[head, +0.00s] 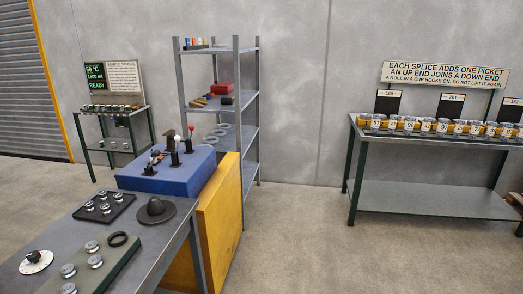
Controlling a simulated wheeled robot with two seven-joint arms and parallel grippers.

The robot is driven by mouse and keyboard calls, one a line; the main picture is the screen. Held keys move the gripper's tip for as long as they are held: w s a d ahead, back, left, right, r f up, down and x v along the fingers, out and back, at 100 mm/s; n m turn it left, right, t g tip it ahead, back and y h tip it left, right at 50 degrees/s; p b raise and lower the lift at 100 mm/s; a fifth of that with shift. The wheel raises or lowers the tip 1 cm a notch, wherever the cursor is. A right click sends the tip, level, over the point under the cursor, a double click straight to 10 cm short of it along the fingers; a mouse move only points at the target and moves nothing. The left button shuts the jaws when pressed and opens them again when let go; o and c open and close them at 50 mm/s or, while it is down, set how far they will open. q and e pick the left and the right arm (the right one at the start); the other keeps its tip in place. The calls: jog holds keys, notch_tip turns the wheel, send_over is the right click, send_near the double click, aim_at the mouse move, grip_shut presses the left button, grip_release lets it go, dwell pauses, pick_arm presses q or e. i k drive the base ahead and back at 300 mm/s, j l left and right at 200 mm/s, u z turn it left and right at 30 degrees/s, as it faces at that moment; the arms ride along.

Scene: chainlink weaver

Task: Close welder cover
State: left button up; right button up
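No cover that I can clearly tell as the welder's shows. Neither of my grippers is in view.
The grey bench (163,247) at lower left holds a black tray (118,197) and a grey-green plate (113,264) with round metal parts. A yellow panel (219,222) and a shelf rack (239,102) stand beyond. A long table (428,195) stands right. The middle floor (300,235) is clear.

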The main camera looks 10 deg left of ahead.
aim_at(171, 135)
jog(key=i+j+u, duration=0.15)
jog(key=i+u, duration=0.85)
jog(key=i+l+u, duration=0.1)
jog(key=u, duration=0.7)
jog(key=l, duration=0.1)
